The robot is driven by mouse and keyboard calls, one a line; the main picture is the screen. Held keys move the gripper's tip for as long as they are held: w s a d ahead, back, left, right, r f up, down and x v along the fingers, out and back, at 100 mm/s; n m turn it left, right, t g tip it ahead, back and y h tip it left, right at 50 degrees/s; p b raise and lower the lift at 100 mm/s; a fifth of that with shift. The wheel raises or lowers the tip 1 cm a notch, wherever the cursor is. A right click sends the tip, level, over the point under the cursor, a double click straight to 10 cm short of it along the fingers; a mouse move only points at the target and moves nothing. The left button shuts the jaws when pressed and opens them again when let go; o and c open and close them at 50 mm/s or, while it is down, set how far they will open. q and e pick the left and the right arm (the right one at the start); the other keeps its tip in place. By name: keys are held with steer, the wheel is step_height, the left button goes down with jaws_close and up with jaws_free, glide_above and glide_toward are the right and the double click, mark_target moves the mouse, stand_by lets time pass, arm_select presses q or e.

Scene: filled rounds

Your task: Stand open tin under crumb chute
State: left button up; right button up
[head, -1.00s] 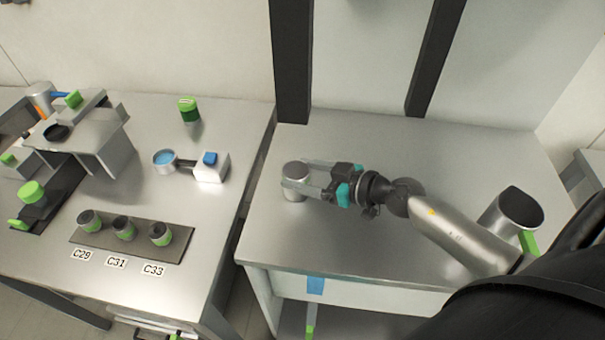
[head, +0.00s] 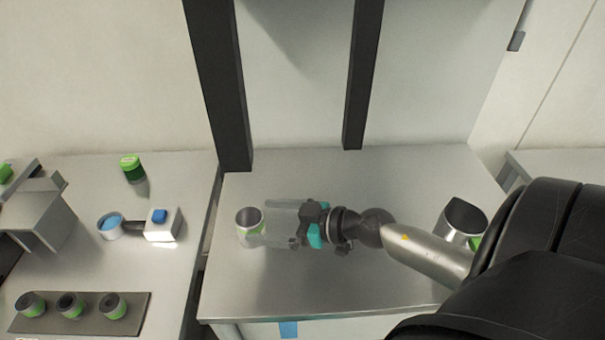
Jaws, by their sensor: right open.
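An open metal tin (head: 244,229) stands upright on the right-hand table, near its left side. My left gripper is not in view.
A larger open metal container (head: 463,217) stands at the right, behind my arm. The left table holds a rack (head: 135,318) of three cups, a green-lidded jar (head: 132,169), and a blue-filled dish (head: 110,226) beside a white block (head: 163,226). Dark posts (head: 220,90) rise behind the right table.

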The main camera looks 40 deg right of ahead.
steer(key=v, duration=0.9)
steer(key=shift+p, duration=0.3)
steer(key=shift+w+a, duration=0.1)
